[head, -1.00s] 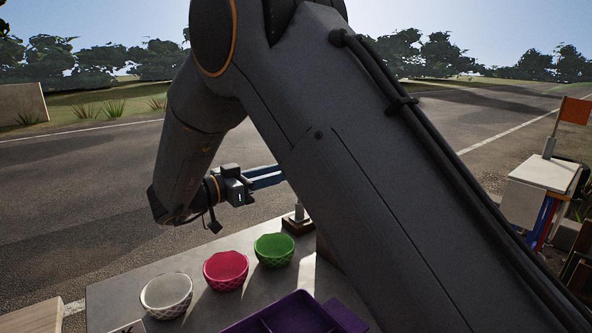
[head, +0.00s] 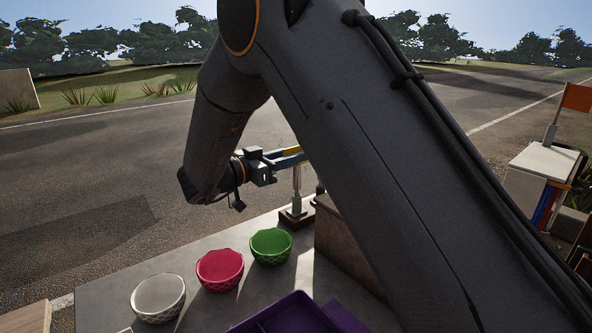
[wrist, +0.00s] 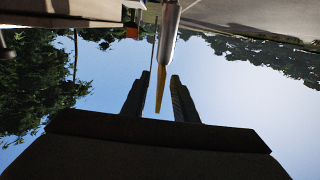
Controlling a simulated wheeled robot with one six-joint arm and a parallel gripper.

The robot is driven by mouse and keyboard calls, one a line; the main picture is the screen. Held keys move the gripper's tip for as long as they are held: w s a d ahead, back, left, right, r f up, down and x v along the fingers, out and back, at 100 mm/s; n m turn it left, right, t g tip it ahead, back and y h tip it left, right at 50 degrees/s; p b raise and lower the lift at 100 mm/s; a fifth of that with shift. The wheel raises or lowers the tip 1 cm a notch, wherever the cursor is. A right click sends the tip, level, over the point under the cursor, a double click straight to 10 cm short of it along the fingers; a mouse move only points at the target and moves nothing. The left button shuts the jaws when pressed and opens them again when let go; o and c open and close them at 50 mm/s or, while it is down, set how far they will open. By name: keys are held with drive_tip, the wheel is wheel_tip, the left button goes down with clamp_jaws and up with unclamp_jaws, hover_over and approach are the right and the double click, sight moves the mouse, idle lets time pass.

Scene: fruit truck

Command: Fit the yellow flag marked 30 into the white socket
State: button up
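The yellow flag shows edge-on in the wrist view (wrist: 161,88), as a narrow strip between my fingers with sky on both sides. It is in line with a pale shaft (wrist: 168,35). In the head view only a yellow sliver (head: 293,150) shows at my fingers; the number is not readable. The white socket (head: 297,205) stands upright on a small brown base, directly below the fingers. I cannot tell how deep the shaft sits in it. My gripper (head: 299,157) is open, its fingers on either side of the flag; my arm hides part of this area.
White (head: 158,298), pink (head: 220,270) and green (head: 271,246) bowls stand on the grey counter in front of the socket. A purple tray (head: 290,318) is nearer. A brown box (head: 345,250) stands right of the socket. An orange flag (head: 575,98) stands far right.

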drive_tip(key=shift+w+d, duration=0.3)
drive_tip(key=shift+d, duration=0.15)
clamp_jaws()
wheel_tip(320, 180, up, 32)
drive_tip(key=s+p, duration=0.1)
drive_tip(key=p, duration=0.2)
drive_tip(key=shift+s, duration=0.2)
drive_tip(key=shift+r, duration=0.1)
